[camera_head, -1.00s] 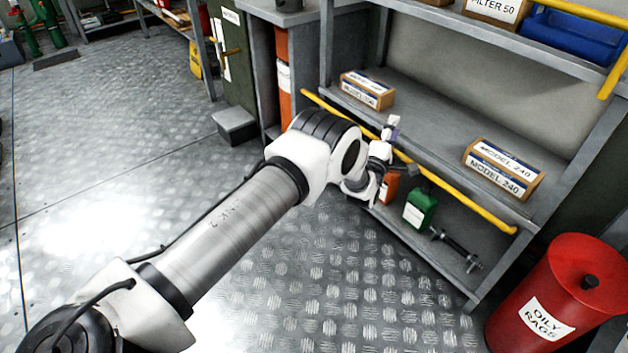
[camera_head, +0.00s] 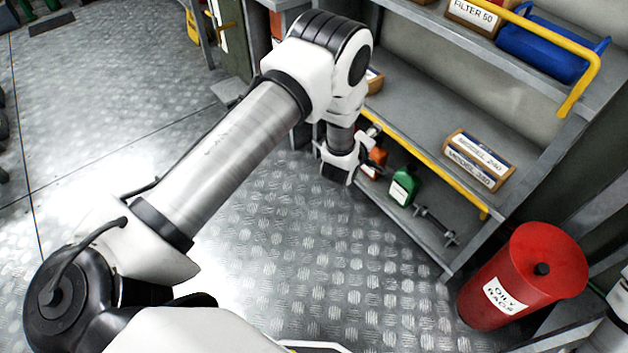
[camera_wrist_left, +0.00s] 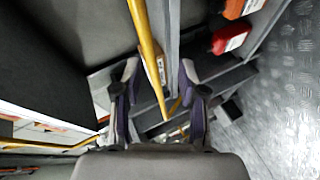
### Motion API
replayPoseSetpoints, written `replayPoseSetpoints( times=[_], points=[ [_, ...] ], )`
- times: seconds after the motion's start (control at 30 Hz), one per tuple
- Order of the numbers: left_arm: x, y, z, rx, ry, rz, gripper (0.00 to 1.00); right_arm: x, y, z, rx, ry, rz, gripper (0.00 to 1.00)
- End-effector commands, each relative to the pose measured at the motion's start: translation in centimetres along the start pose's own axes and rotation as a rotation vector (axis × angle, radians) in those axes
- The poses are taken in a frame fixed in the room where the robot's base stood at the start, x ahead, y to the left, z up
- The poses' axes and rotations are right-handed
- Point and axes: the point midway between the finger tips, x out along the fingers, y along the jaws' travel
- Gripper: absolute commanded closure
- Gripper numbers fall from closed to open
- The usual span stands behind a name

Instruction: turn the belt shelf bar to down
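A yellow bar (camera_head: 430,165) runs along the front of the middle shelf, which holds the MODEL 240 boxes; I take it as the belt shelf bar. Its left end is hidden behind my left arm in the head view. My left gripper (camera_head: 372,132) is at this bar's left part, largely hidden by its own wrist. In the left wrist view the gripper (camera_wrist_left: 160,70) has its two fingers apart, and the yellow bar (camera_wrist_left: 148,45) passes between them in the picture. I cannot tell whether they touch it. My right gripper is not in view.
Another yellow bar (camera_head: 578,90) is on the upper shelf, by a blue bin (camera_head: 545,45). A MODEL 240 box (camera_head: 478,160) sits on the middle shelf. A green container (camera_head: 403,187) stands below. A red OILY RAGS drum (camera_head: 525,275) stands at right. The floor ahead is clear.

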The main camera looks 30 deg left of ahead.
Motion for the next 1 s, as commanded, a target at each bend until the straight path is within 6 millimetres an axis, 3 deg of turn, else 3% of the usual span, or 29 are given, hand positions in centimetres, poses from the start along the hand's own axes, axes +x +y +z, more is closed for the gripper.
replayPoseSetpoints(
  times=[0.03,0.5,1.0],
  points=[
    [-1.2,-0.3,-0.2,0.041,-0.012,-0.042,0.59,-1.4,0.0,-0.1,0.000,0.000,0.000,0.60],
    [-10.8,-6.4,0.0,0.418,-0.185,-0.346,0.59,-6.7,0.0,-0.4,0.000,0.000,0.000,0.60],
    [-21.6,-9.8,-0.1,0.718,-0.434,-0.559,0.59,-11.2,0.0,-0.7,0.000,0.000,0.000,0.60]
  ],
)
